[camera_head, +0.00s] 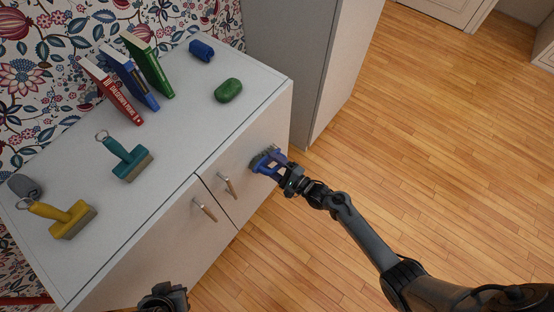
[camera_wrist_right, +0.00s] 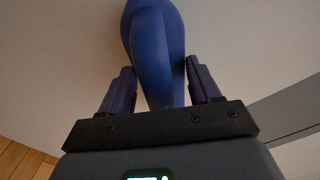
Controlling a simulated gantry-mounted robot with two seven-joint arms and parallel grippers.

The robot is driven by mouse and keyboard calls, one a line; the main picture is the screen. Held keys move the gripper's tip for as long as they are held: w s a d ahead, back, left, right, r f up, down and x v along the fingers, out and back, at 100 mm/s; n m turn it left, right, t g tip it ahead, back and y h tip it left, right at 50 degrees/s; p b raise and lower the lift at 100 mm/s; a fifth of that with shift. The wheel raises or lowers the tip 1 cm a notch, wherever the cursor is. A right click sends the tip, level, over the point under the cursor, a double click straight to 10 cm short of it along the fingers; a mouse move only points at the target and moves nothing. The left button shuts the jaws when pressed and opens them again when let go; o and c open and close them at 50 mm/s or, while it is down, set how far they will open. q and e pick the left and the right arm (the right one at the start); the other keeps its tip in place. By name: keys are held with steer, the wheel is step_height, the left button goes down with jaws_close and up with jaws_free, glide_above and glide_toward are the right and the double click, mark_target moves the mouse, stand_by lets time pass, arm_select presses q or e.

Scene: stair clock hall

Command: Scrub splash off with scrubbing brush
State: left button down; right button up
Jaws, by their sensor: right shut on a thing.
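My right gripper (camera_head: 279,169) is shut on a blue scrubbing brush (camera_head: 262,164) at the front face of the white cabinet (camera_head: 246,160). In the right wrist view, the blue handle (camera_wrist_right: 155,50) stands between the two fingers (camera_wrist_right: 158,88), with the pale cabinet face behind it. The brush head is at the right door, right of the handles; I cannot tell whether it touches. No splash is visible; it may be hidden behind the brush. My left gripper (camera_head: 165,297) is at the bottom edge, partly cut off, and its jaws are unclear.
On the cabinet top are a teal brush (camera_head: 124,160), a yellow brush (camera_head: 68,220), a grey item (camera_head: 25,186), a green item (camera_head: 228,90), a blue item (camera_head: 201,50) and three books (camera_head: 148,65). Two door handles (camera_head: 227,186) stick out. The wooden floor at right is clear.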

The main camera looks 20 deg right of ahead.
steer(key=shift+s+a, duration=0.45)
steer(key=shift+a, duration=0.4)
steer(key=shift+p, duration=0.3)
steer(key=shift+s+d+r+p, duration=0.2)
steer(key=shift+s+d+p, duration=0.25)
steer(key=shift+s+p, duration=0.25)
steer(key=shift+p+v, duration=0.95)
steer(key=shift+v, duration=1.2)
steer(key=shift+f, duration=0.15)
steer(key=shift+s, duration=0.1)
